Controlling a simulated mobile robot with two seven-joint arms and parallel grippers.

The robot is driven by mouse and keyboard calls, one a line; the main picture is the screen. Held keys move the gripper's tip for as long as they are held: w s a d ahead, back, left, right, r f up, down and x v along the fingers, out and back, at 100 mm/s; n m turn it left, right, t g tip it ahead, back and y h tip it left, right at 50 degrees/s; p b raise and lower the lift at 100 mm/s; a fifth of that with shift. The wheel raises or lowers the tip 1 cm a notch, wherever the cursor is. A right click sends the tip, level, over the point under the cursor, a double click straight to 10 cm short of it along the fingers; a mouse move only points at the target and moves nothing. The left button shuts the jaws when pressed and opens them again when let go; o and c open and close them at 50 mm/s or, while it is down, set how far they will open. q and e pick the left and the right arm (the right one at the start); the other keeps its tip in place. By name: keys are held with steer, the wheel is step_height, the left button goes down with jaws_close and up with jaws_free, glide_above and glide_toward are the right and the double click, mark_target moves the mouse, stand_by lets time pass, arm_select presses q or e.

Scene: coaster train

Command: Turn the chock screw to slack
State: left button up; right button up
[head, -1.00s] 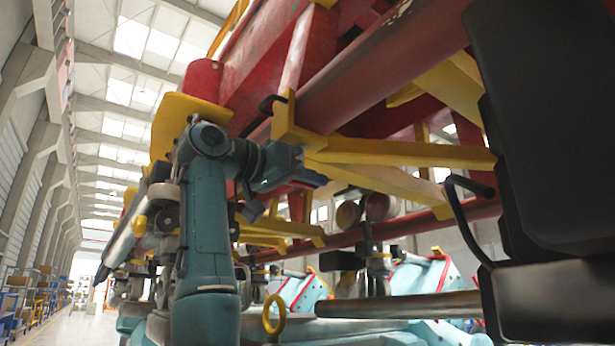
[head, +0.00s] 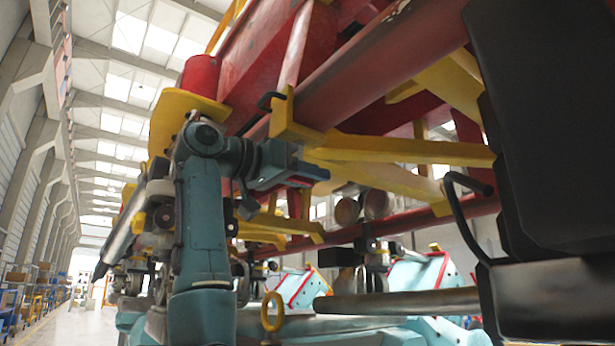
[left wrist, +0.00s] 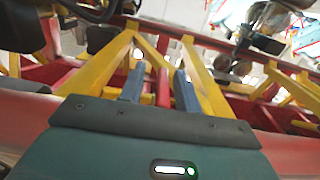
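I cannot clearly pick out the chock screw. A yellow ring (head: 272,312) stands upright low in the head view, right of my left arm; whether it belongs to the screw I cannot tell. My left gripper (head: 322,173) points right, just below the yellow beams under the red coaster train (head: 262,62). In the left wrist view its two grey fingers (left wrist: 160,86) are spread apart with nothing held between them. A red post and yellow struts show beyond them. My right gripper is not in view.
Yellow struts (head: 400,150) and a red tube (head: 395,62) hang close above and around my left gripper. A dark bulky block (head: 550,130) fills the right side. Open hall floor (head: 75,322) lies far left.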

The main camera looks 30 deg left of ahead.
arm_select(q)
steer(key=b+v, duration=0.3)
steer(key=v, duration=1)
steer(key=shift+s, duration=0.1)
stand_by(0.3)
